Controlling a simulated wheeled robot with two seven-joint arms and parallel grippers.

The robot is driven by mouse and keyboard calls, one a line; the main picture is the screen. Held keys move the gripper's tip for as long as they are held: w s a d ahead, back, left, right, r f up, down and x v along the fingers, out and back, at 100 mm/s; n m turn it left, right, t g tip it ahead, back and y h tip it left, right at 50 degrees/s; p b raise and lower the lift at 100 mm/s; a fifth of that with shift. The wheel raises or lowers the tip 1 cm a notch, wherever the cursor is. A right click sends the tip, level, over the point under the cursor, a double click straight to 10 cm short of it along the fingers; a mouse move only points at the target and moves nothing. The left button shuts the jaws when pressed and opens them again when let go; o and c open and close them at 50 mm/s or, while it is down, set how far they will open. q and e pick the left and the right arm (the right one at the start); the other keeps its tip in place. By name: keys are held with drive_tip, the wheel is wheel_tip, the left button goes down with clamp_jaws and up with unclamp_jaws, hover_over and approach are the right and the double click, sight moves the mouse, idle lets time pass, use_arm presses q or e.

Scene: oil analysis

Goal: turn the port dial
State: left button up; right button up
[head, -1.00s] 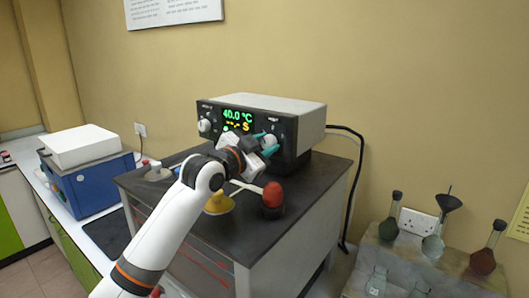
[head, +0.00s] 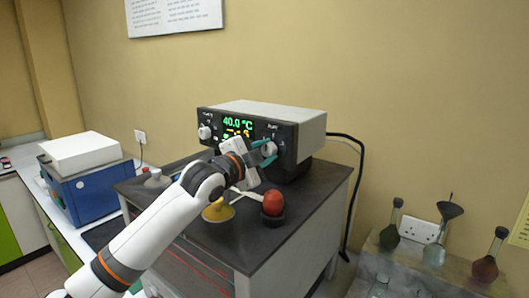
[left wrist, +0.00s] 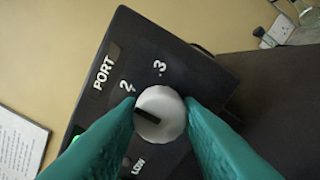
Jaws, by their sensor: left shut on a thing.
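The port dial (left wrist: 168,122) is a round white knob with a black pointer mark, on the dark front panel of the heating unit (head: 290,118). In the left wrist view its mark points left, between the "2" and the "LOW" label, and "PORT" is printed on the panel. My left gripper (head: 266,150) is at the panel's right end. Its two teal fingers (left wrist: 162,118) are shut on the dial, one on each side. In the head view the fingers partly cover the dial. The display (head: 238,124) reads 40.0 °C in green. My right gripper is not in view.
The unit stands on a dark-topped cabinet (head: 322,184). A yellow funnel-like piece (head: 218,210) and a red bulb (head: 273,202) are below my left arm. A blue box (head: 95,190) is at the left. Several flasks stand at the right, including a dark one (head: 486,268).

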use_arm(q)
drive_tip(key=shift+f, duration=0.15)
drive_tip(key=o, duration=1)
drive_tip(key=shift+s, duration=0.1)
drive_tip(key=shift+s+a, duration=0.15)
drive_tip(key=b+v, duration=0.6)
drive_tip(key=v, duration=0.5)
drive_tip(key=shift+s+a, duration=0.2)
drive_tip(key=shift+s, duration=0.1)
